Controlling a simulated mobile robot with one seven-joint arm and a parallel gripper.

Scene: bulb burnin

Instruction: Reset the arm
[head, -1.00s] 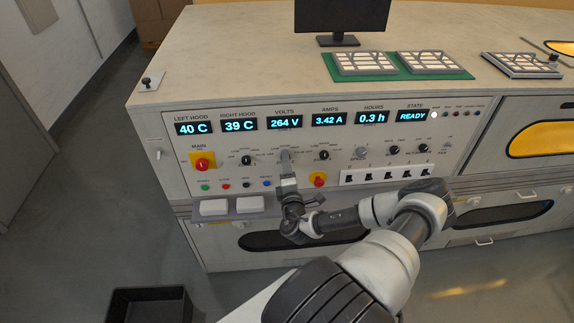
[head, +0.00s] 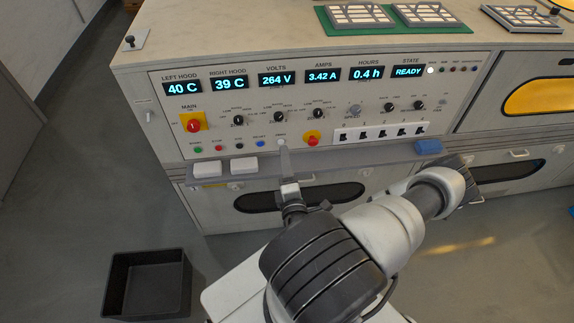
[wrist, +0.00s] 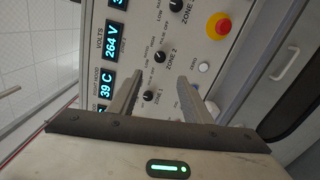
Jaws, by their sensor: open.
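My gripper (head: 284,160) is in front of the lower middle of the control panel (head: 340,133), below the zone knobs. In the wrist view my gripper (wrist: 155,92) shows two grey fingers spread apart with nothing between them. The zone 2 knob (wrist: 160,57) and zone 1 knob (wrist: 148,97) show beyond the fingers, apart from them. The displays read 40 C, 39 C, 264 V, 3.42 A, 0.4 h and READY.
A narrow ledge (head: 330,160) runs under the panel, with two white blocks (head: 207,168) at its left and a blue block (head: 428,147) at its right. A red emergency button (head: 312,138) is close to my gripper. A black bin (head: 147,284) stands on the floor.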

